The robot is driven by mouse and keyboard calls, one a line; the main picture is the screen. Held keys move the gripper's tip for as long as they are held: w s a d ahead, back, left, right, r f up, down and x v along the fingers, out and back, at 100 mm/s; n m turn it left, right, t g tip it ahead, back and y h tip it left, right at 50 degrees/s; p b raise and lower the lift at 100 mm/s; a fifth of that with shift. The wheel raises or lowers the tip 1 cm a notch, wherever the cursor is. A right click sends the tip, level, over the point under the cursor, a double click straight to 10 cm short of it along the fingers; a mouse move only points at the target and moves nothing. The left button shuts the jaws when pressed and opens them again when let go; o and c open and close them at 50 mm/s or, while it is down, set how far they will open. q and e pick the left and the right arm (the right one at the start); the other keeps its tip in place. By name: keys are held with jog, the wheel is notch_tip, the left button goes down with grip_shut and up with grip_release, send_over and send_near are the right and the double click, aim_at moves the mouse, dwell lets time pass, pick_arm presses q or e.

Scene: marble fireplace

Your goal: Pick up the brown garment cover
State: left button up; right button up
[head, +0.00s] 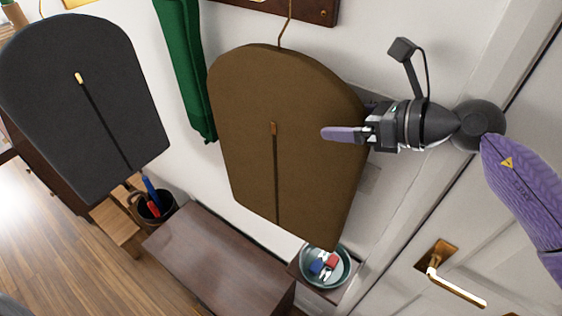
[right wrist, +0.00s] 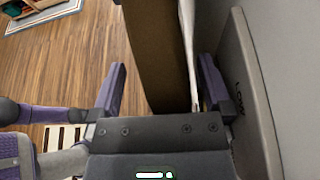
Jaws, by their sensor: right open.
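The brown garment cover (head: 275,165) hangs by a hook from a dark wooden rail in the middle of the head view. It has a vertical zip line with a small tab. My right gripper (head: 335,133) reaches in from the right at the cover's right edge, with one purple finger in front of it. The other finger is hidden behind the cover there. In the right wrist view the brown cover (right wrist: 157,50) stands edge-on between the two spread fingers of the right gripper (right wrist: 162,85), with a gap on the left finger's side. My left gripper is not in view.
A black garment cover (head: 80,110) hangs at the left, with a green cloth (head: 185,70) between the covers. Below are a brown bench (head: 215,260), a bowl of small items (head: 345,272) and a bin (head: 150,205). A white door with a brass handle (head: 440,265) is at right.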

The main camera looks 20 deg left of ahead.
jog(key=shift+a+f, duration=0.15)
jog(key=shift+a, duration=0.15)
grip_shut()
dwell(0.3)
